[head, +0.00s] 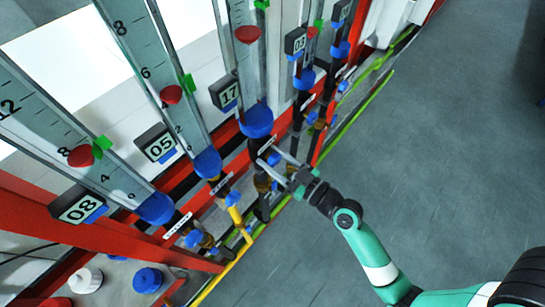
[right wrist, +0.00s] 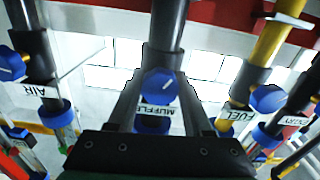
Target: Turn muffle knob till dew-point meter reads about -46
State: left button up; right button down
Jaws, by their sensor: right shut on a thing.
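The blue muffle knob (right wrist: 158,86) sits on a dark vertical pipe in the right wrist view, with an upside-down label (right wrist: 155,110) reading about "MUFFLE" just below it. My right gripper (head: 271,163) reaches in from the right in the head view. Its two fingers stand on either side of the knob and are shut on it. The knob's exact turn angle cannot be told. I cannot pick out a dew-point meter; no display in view shows a negative number. My left gripper is not in view.
Glass flow tubes with red floats stand in a red frame, with small displays reading 08 (head: 78,206), 05 (head: 157,145) and 17 (head: 229,93). Blue air (right wrist: 12,64) and fuel (right wrist: 266,98) knobs flank the muffle knob. Grey floor (head: 440,150) at right is clear.

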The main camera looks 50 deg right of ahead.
jog(key=shift+m, duration=0.9)
jog(key=shift+c, duration=1.6)
grip_release()
jog(key=s+b, duration=0.5)
jog(key=s, duration=0.6)
jog(key=shift+s, duration=0.35)
